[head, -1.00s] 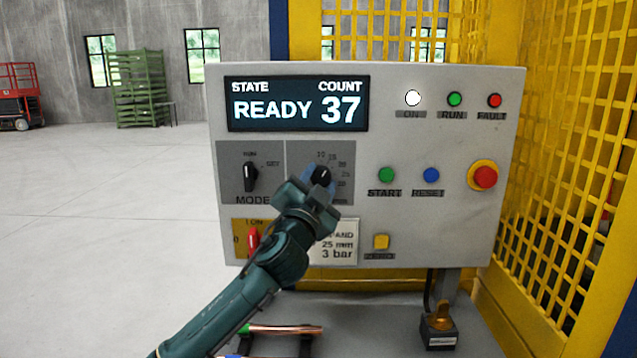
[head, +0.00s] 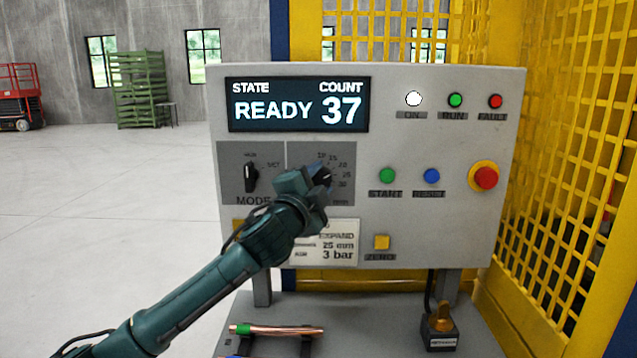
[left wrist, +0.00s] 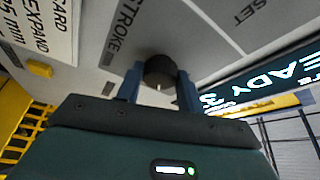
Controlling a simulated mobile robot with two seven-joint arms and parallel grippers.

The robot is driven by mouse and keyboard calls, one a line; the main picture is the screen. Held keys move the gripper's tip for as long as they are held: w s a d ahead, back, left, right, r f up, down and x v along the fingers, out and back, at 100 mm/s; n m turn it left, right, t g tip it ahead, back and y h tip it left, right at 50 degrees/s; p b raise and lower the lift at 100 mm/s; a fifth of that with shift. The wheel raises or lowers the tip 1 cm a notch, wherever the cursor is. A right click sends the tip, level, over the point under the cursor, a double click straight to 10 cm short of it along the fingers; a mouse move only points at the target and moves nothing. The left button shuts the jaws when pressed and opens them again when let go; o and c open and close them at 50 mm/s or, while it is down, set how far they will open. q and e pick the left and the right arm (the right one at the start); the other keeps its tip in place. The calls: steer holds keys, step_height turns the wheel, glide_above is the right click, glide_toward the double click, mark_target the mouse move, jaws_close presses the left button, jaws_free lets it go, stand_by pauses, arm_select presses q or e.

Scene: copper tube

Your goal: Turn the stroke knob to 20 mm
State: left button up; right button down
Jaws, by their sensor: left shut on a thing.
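The stroke knob (head: 322,177) is a black dial on the grey control panel, right of the mode knob, with a printed scale around it. The numbers 10, 15, 20, 25 and 30 show around its top and right. My left gripper (head: 318,180) is at the knob, its blue fingers on either side of it. In the left wrist view the dark round knob (left wrist: 160,72) sits between the two fingers of the left gripper (left wrist: 160,85), which is shut on it. The white pointer mark seems to aim up and right, near 20, but is partly hidden. My right gripper is not in view.
The mode knob (head: 251,178) is close by on the left. The display (head: 298,104) reads READY and 37. Start (head: 387,175), reset (head: 432,175) and red emergency (head: 483,177) buttons are to the right. A copper tube (head: 285,330) lies below. Yellow mesh (head: 570,130) stands at right.

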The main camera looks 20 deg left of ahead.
arm_select(q)
steer(key=shift+m, duration=0.3)
steer(key=o, duration=1)
steer(key=shift+s+f, duration=0.15)
steer(key=shift+s, duration=0.35)
steer(key=s+b, duration=0.1)
steer(key=s, duration=0.3)
steer(key=s+f+b, duration=0.1)
steer(key=s, duration=0.3)
steer(key=s+a+b, duration=0.1)
steer(key=s, duration=0.3)
steer(key=shift+a+f, duration=0.1)
steer(key=shift+f, duration=0.1)
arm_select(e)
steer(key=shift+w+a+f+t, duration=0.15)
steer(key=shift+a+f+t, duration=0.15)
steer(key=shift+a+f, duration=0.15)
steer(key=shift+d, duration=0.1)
